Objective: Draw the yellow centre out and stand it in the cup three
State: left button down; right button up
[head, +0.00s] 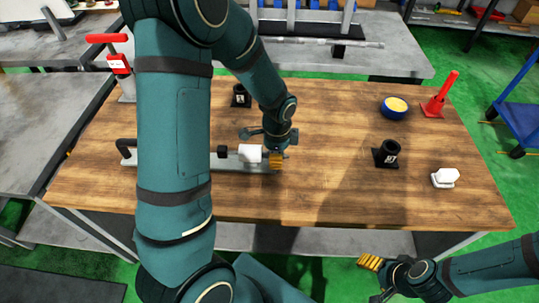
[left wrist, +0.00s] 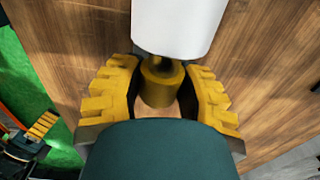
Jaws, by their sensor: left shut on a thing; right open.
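The yellow centre (left wrist: 162,85) shows in the left wrist view between the yellow finger pads of my left gripper (left wrist: 160,75), which is shut on it. Its narrower end meets the white block (left wrist: 175,25); I cannot tell how deep it sits. In the head view my left gripper (head: 274,158) is at the right end of the white block (head: 250,153), and hides the centre there. One black cup (head: 387,153) stands on the right half of the table, another (head: 240,96) behind my left arm; their labels are too small to read surely. My right gripper (head: 374,280) is open and empty off the table's front.
The grey rail (head: 228,163) carries the white block. A blue bowl with yellow contents (head: 395,106), a red post (head: 440,95) and a white block-shaped item (head: 445,178) stand on the right of the wooden table (head: 330,195). The table between rail and right cup is clear.

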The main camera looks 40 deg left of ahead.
pick_arm(q)
jog(key=shift+w+d, duration=0.7)
jog(key=shift+d, duration=0.45)
jog(key=shift+w+d, duration=0.7)
jog(key=shift+d, duration=0.45)
jog(key=shift+w+d, duration=0.7)
jog(key=shift+d, duration=0.45)
jog(key=shift+r, duration=0.1)
notch_tip(320, 180, up, 6)
jog(key=p, duration=0.4)
